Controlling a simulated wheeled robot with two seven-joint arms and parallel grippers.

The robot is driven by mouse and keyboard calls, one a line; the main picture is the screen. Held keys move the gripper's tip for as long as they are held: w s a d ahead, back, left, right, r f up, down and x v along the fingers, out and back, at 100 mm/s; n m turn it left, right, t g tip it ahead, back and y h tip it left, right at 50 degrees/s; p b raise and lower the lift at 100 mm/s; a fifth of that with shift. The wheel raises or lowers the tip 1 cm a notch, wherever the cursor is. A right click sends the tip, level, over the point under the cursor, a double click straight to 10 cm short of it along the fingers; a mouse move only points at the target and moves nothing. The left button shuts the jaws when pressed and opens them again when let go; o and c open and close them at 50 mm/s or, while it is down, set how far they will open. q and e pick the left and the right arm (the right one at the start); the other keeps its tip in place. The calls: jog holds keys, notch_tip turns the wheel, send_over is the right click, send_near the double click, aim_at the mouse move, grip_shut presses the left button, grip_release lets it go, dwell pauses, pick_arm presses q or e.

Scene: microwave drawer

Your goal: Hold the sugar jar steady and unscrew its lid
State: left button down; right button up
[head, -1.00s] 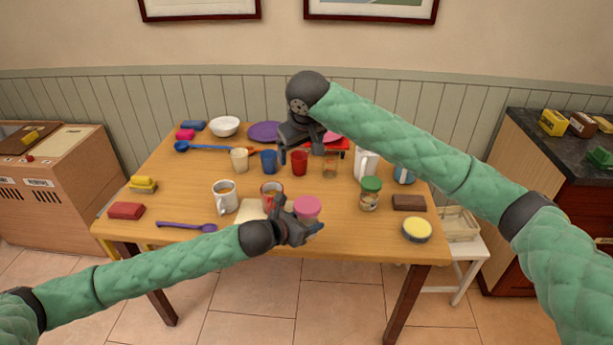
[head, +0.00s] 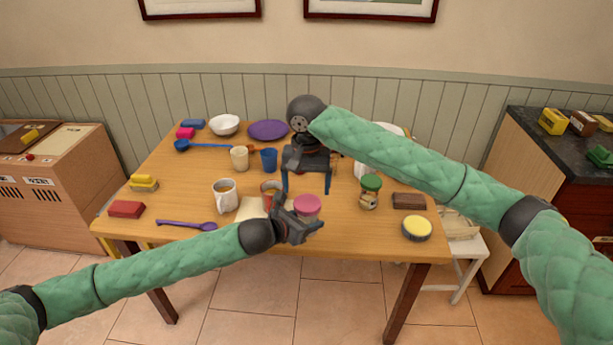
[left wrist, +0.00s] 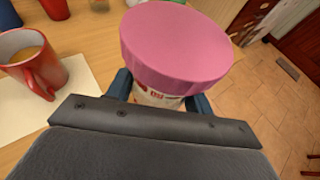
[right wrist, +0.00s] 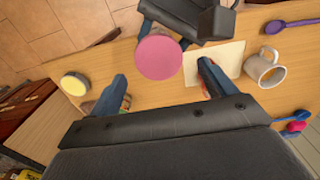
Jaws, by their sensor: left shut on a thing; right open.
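The sugar jar has a wide pink lid (head: 307,204) and stands near the front edge of the table. Its pale, printed body (left wrist: 155,98) shows just below the lid in the left wrist view. My left gripper (head: 302,229) is shut around the jar's body, under the lid. My right gripper (head: 308,190) is open and empty, pointing down above and behind the jar. In the right wrist view the pink lid (right wrist: 159,57) lies beyond and between the open fingers, apart from them. The lid sits on the jar.
A red mug (left wrist: 32,62) stands left of the jar by a cream sheet (head: 250,208). A green-lidded jar (head: 370,190) stands to the right, with a yellow-topped tin (head: 417,228) near the front. A white mug (head: 225,196) is farther left.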

aim_at(306, 203)
jog(key=shift+f, duration=2.5)
jog(key=c, duration=1)
jog(key=n, duration=0.6)
jog(key=shift+r, duration=0.5)
jog(key=shift+r, duration=0.65)
